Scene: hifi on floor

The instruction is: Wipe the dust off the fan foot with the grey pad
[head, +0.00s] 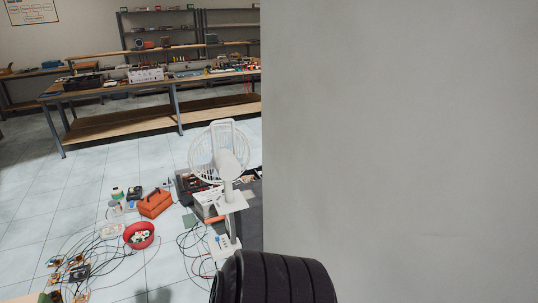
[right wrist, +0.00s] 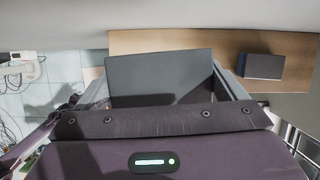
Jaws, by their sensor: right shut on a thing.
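In the head view only a black ribbed part of my arm shows at the bottom. My left gripper is in neither view.
A blank grey wall or panel (head: 400,150) fills the right of the head view. An orange toolbox (head: 155,203), a red bowl (head: 139,236) and loose cables lie left of the fan. A dark block (right wrist: 264,66) rests on a wooden board (right wrist: 200,42). A workbench (head: 120,92) stands behind.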

